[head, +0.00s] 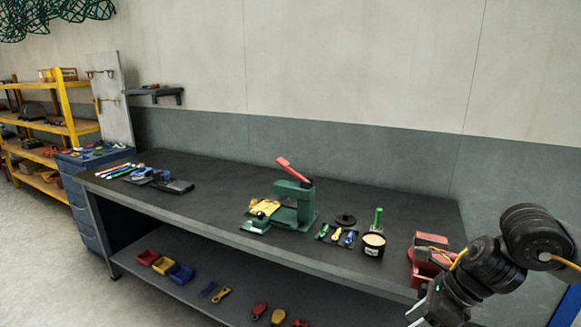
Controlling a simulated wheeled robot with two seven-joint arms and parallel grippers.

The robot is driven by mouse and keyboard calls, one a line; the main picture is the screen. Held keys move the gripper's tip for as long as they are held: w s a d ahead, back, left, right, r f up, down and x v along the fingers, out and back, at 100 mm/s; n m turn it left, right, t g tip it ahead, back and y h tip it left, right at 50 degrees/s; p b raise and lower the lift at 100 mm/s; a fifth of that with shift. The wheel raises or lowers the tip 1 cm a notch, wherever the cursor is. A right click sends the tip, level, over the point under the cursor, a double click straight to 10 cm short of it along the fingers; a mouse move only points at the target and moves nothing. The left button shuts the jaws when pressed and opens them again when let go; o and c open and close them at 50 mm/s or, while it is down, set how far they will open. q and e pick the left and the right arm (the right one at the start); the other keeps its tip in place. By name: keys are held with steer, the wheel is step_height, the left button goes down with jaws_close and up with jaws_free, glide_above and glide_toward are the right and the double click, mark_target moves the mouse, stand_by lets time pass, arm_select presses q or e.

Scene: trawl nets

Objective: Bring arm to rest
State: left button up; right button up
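My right arm (508,255) comes in from the right side. Its black links bend down in front of the workbench's right end. My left gripper and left arm are not in view. The dark workbench (225,205) stands against the wall. A green press (291,200) with a red lever stands at its middle, with a yellow item (264,207) at its base.
A red device (428,255) on the bench's right end is close behind my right arm. A dark pot (373,245) and small tools (337,236) lie left of it. Bins (181,274) sit on the lower shelf. Yellow shelving (66,107) is far left. The bench top left of the press is largely clear.

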steer(key=w+a+f+m+t+y, duration=0.3)
steer(key=w+a+f+m+y, duration=0.2)
steer(key=w+a+f+m, duration=0.7)
steer(key=s+d+f+m+t+h, duration=0.1)
steer(key=s+d+f+m+t, duration=0.15)
steer(key=f+m, duration=0.85)
steer(key=s+d+f+m+t+h, duration=0.15)
steer(key=d+f+m, duration=0.35)
steer(key=f, duration=0.9)
steer(key=s+d+f+m+g+h, duration=0.1)
steer(key=s+d+f+m+h, duration=0.1)
steer(key=s+f+m, duration=0.5)
steer(key=s+d+f+m+g+h, duration=0.2)
steer(key=s+f+m+h, duration=0.1)
steer(key=s+f, duration=0.85)
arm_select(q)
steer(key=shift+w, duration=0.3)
arm_select(e)
steer(key=s+d+f+m+g+h, duration=0.1)
steer(key=s+f, duration=0.4)
steer(key=s, duration=1)
steer(key=s+d+f+m+g+h, duration=0.2)
steer(key=s+f+m, duration=0.3)
steer(key=s, duration=1.1)
steer(key=shift+s+m+g, duration=0.15)
steer(key=shift+m+g, duration=0.25)
steer(key=shift+g, duration=0.5)
